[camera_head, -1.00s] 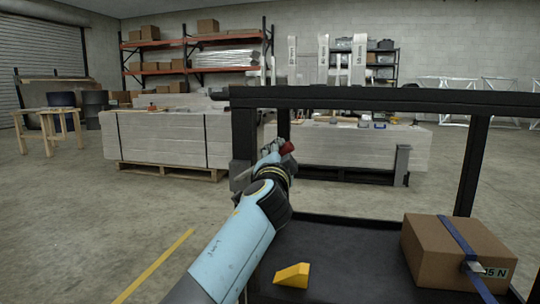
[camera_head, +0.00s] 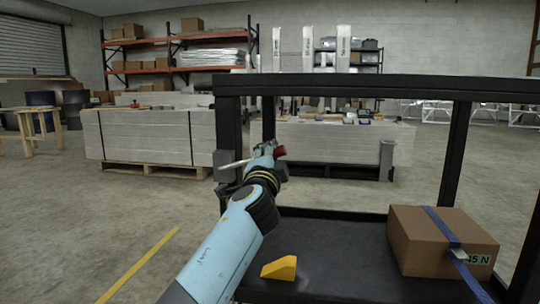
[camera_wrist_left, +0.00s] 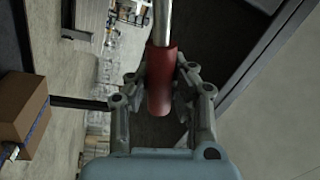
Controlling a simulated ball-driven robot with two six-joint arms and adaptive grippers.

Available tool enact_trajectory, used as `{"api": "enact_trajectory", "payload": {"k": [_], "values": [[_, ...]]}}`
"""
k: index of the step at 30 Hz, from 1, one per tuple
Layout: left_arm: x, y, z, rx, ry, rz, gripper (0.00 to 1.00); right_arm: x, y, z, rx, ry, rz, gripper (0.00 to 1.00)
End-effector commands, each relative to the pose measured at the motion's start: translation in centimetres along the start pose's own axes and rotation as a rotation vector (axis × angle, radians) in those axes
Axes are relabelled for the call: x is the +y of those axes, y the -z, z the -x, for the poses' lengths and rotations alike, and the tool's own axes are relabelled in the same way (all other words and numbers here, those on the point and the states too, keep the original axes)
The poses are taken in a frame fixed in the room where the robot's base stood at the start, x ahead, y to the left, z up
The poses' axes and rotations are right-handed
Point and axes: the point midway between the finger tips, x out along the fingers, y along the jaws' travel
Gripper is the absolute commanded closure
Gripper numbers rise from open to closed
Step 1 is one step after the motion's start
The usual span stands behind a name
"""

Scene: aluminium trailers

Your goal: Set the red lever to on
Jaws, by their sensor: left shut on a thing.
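The red lever (camera_wrist_left: 161,80) has a red grip on a metal rod, and it lies between the fingers of my left gripper (camera_wrist_left: 158,85) in the left wrist view. The fingers are shut on the red grip. The light rod (camera_head: 236,163) runs from the gripper to the left, toward a dark bracket on that post. The fingers partly cover the grip. My right gripper is not in view.
The black frame's top beam (camera_head: 380,88) crosses above the lever. Its dark deck (camera_head: 340,250) carries a yellow wedge (camera_head: 280,268) and a strapped cardboard box (camera_head: 440,240). Stacked pale panels (camera_head: 150,137) stand on a pallet behind. Open floor lies to the left.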

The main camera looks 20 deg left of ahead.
Motion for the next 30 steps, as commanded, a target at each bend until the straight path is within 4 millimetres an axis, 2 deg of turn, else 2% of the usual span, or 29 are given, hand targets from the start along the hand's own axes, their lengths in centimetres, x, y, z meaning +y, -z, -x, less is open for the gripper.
{"api": "enact_trajectory", "payload": {"k": [1,2,9,20,25,30], "values": [[0.8,-0.2,0.3,-0.002,-0.012,-0.007,1.0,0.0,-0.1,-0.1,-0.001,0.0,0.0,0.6],[0.8,-0.2,0.3,-0.002,-0.013,-0.007,0.81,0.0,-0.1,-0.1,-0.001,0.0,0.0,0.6],[0.6,-0.2,0.2,-0.002,-0.01,-0.005,0.52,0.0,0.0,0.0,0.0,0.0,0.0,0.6],[-0.3,0.1,0.0,-0.002,-0.002,-0.002,0.52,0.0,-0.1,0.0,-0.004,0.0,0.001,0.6],[-2.2,0.8,-0.4,0.001,-0.002,0.0,0.52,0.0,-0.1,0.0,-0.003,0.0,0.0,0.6],[-5.3,1.9,-1.0,0.0,0.0,0.003,0.52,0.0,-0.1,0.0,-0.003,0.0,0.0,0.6]]}}
